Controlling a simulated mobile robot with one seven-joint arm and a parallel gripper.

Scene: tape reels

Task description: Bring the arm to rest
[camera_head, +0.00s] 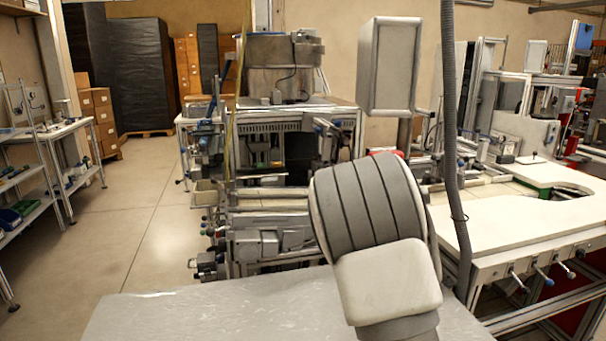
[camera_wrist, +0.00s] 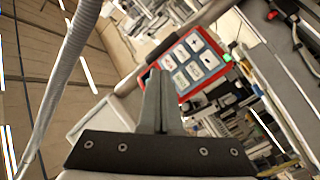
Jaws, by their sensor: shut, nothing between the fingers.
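My gripper (camera_wrist: 158,90) shows in the wrist view, with its two grey fingers together and nothing between them. Its fingers point up the picture, in front of a red panel with white buttons (camera_wrist: 190,62); I cannot tell how far off the panel is. In the head view a thick grey link of my arm (camera_head: 370,205) stands bent at the lower middle. My gripper does not show in the head view.
A machine frame (camera_head: 268,131) stands behind my arm. A white worktable (camera_head: 480,232) is at right. A grey hose (camera_head: 450,110) hangs close to my arm. Shelving (camera_head: 30,185) lines the left side. The floor (camera_head: 150,235) between shelving and machine is clear.

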